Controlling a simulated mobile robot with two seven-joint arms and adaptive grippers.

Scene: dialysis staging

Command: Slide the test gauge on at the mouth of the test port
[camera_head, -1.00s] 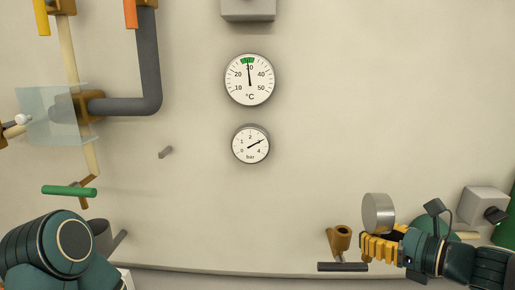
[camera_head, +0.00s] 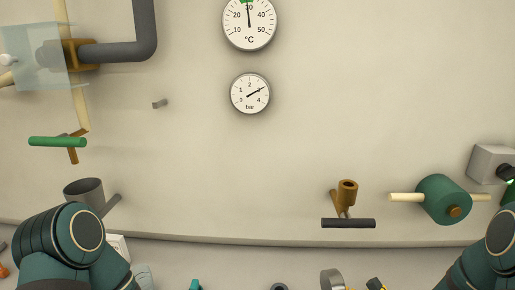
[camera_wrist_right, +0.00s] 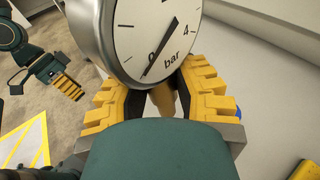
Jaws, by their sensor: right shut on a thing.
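The test gauge, a round silver-rimmed dial marked bar (camera_wrist_right: 155,35), is large in the right wrist view. My right gripper (camera_wrist_right: 160,92) is shut on its brass stem (camera_wrist_right: 166,103). In the head view, the gauge's metal rim (camera_head: 332,279) shows at the bottom edge, with a small part of my right gripper (camera_head: 376,284) beside it. A brass elbow with an open, upward mouth, apparently the test port (camera_head: 347,194), is on the wall above the gauge in the picture, clearly apart from it. My left gripper (camera_wrist_right: 68,84) shows small in the right wrist view; its opening is unclear.
A black lever (camera_head: 348,223) sits just below the brass elbow. A green cylinder (camera_head: 443,200) with cream pipe stubs is to its right. A grey cup (camera_head: 84,193) and green-handled valve (camera_head: 58,142) are at left.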

